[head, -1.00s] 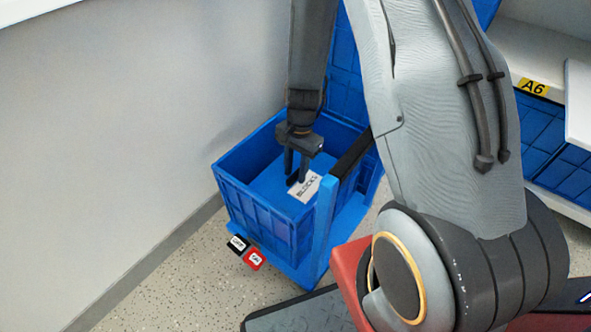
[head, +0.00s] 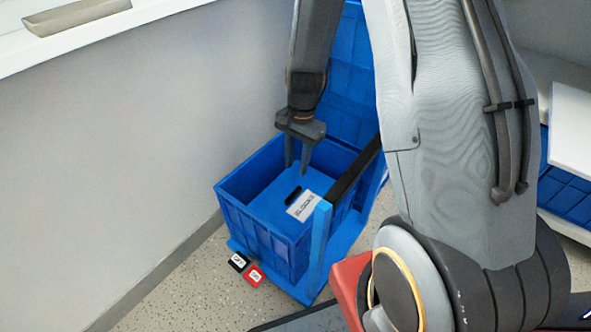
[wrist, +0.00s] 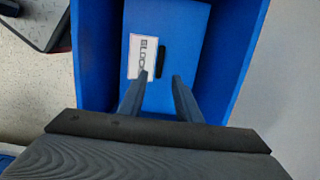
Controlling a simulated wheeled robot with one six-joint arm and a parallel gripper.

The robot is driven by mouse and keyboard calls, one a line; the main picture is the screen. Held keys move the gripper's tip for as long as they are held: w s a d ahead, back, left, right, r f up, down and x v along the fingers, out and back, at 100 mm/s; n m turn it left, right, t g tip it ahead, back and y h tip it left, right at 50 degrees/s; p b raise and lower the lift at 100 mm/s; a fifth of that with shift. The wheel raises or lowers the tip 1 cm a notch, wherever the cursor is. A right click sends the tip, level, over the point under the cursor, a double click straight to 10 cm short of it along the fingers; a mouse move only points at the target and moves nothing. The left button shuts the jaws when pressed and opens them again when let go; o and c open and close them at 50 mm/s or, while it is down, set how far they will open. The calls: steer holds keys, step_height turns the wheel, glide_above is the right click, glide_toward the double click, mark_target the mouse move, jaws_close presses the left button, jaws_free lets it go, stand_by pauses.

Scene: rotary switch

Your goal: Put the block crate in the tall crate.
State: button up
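The block crate (head: 280,195) is blue, with a white BLOCKS label (head: 303,206) and a dark slot. It sits inside the tall crate (head: 275,245), a larger open-topped blue crate, with its top face below the rim. The wrist view also shows the block crate (wrist: 185,35) between the tall crate's walls (wrist: 236,60). My gripper (head: 297,166) is above the block crate, fingers pointing down. The two fingers are apart with nothing between them. In the wrist view my gripper (wrist: 160,76) has its tips near the slot and label. The block crate's lower part is hidden.
The tall crate stands on a blue base with a dark-topped handle (head: 358,168) at its right. A grey wall is close on the left. A white shelf (head: 570,130) with blue crates is at right.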

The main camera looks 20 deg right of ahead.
steer(key=s+a+r+n, duration=0.85)
steer(key=a+r, duration=0.25)
steer(key=a, duration=0.3)
steer(key=s+a+r+n, duration=0.3)
steer(key=s+n, duration=0.1)
steer(key=s, duration=0.3)
steer(key=s+a+r+n, duration=0.3)
steer(key=s+n, duration=0.2)
steer(key=s, duration=0.3)
steer(key=shift+a+r+t+h, duration=0.3)
steer(key=shift+a+r+t, duration=0.05)
steer(key=shift+t, duration=0.05)
